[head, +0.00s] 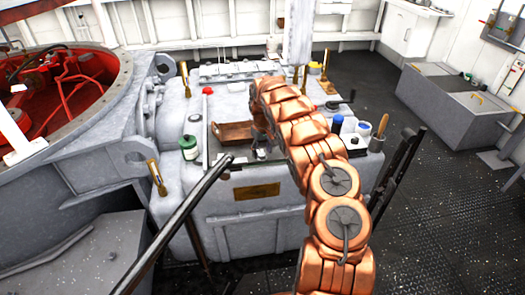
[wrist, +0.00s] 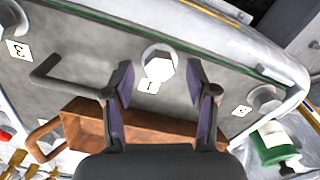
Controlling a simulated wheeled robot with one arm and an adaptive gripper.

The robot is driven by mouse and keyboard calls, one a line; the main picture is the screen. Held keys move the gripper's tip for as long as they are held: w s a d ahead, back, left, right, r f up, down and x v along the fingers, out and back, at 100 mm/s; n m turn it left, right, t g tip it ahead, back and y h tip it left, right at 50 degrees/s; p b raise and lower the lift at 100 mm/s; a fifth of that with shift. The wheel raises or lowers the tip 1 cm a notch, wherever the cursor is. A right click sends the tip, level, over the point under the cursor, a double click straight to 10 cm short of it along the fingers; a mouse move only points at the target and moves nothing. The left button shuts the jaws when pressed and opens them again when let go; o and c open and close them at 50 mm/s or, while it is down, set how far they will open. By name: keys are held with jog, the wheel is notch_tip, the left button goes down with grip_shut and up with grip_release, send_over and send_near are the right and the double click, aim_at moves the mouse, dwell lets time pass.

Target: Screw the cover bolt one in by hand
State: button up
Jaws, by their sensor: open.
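Cover bolt one (wrist: 160,64) shows in the wrist view as a pale hex head on a round seat in the grey cover (wrist: 222,80). The label with a 1 (wrist: 149,87) lies just beside it. My gripper (wrist: 160,76) is open and empty, its two dark fingers to either side of the bolt head in the picture. I cannot tell whether they reach around it. In the head view my gripper (head: 261,143) is low over the grey housing (head: 230,215), and the bolt cannot be made out there.
In the wrist view, bolts by labels 2 (wrist: 241,110) and 3 (wrist: 17,49), a bent grey rod (wrist: 70,82), a wooden tray (wrist: 88,118) and a green bottle (wrist: 272,147) are close by. Free deck (head: 440,190) lies right of the housing.

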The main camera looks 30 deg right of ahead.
jog(key=shift+f, duration=0.55)
jog(key=shift+c, duration=0.3)
grip_shut()
jog(key=shift+f+b, duration=0.15)
jog(key=shift+b, duration=0.25)
jog(key=shift+a+m+b, duration=0.1)
jog(key=shift+m+b, duration=0.2)
jog(key=shift+b, duration=0.15)
jog(key=shift+m+b, duration=0.3)
jog(key=shift+b, duration=0.35)
jog(key=shift+m, duration=0.3)
